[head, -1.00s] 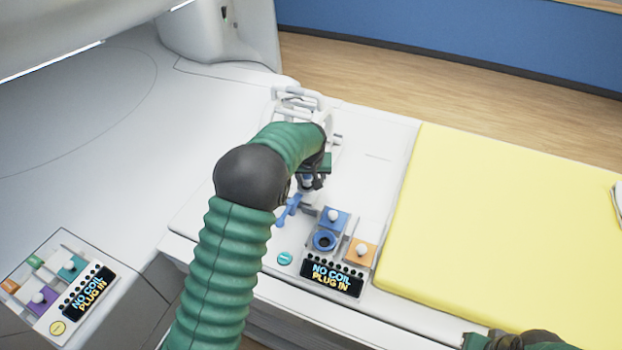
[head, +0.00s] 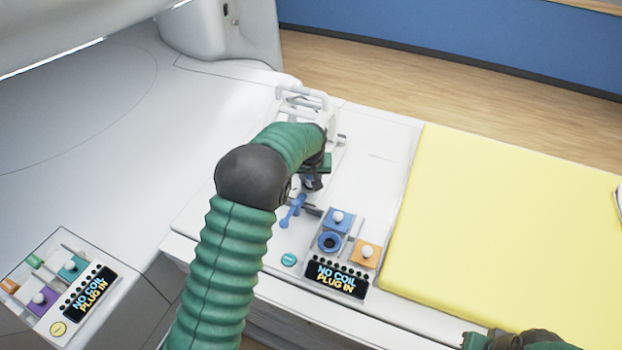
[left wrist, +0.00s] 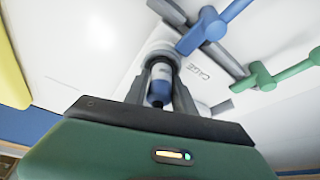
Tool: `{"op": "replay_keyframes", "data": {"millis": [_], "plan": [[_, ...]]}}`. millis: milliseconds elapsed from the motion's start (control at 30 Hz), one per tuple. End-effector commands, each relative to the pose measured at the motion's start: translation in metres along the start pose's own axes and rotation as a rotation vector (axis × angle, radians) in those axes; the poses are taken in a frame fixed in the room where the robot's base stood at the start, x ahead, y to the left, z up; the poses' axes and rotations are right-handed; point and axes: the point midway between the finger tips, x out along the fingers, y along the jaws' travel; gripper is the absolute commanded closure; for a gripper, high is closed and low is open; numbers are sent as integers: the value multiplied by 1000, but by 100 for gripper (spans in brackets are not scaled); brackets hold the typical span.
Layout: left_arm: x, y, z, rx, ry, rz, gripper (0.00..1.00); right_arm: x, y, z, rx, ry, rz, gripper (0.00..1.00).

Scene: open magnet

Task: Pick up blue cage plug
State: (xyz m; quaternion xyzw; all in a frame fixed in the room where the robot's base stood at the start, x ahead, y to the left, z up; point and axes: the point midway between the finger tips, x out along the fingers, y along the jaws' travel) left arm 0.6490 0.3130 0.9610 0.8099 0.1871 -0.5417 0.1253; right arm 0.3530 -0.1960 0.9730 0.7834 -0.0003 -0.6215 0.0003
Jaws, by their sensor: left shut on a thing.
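The blue cage plug (left wrist: 160,82) has a blue end and a pale band, and sits between the two fingers of my left gripper (left wrist: 162,78) in the left wrist view. The fingers are shut on it, close to a white part marked "CAGE". In the head view my left gripper (head: 312,184) is over the white coil frame near the table's middle, and my arm and gripper mostly hide the plug there. My right gripper (head: 508,341) only partly shows at the bottom right edge, and its jaws cannot be made out.
A blue lever (head: 293,211) lies just below the left gripper. A blue round socket (head: 329,242) and a "NO COIL PLUG IN" display (head: 336,280) are nearby. A green lever (left wrist: 280,76) shows in the left wrist view. A yellow pad (head: 490,230) covers the right side.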

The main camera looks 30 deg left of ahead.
Motion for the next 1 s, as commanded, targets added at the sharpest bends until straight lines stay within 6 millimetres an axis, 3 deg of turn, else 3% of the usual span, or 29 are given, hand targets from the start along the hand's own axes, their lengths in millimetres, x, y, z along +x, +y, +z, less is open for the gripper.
{"op": "replay_keyframes", "data": {"millis": [167,400,567,800,1000], "plan": [[-6,0,-3,0,2,1,100,1,0,0,0,0,0,100],[-35,0,-15,0,4,2,100,6,0,1,0,0,0,100],[-49,-2,19,3,0,2,100,14,0,3,0,0,0,100],[-83,-8,86,2,1,3,100,27,0,6,0,0,0,100],[-102,-10,120,2,1,2,100,31,0,7,0,0,0,100]]}}
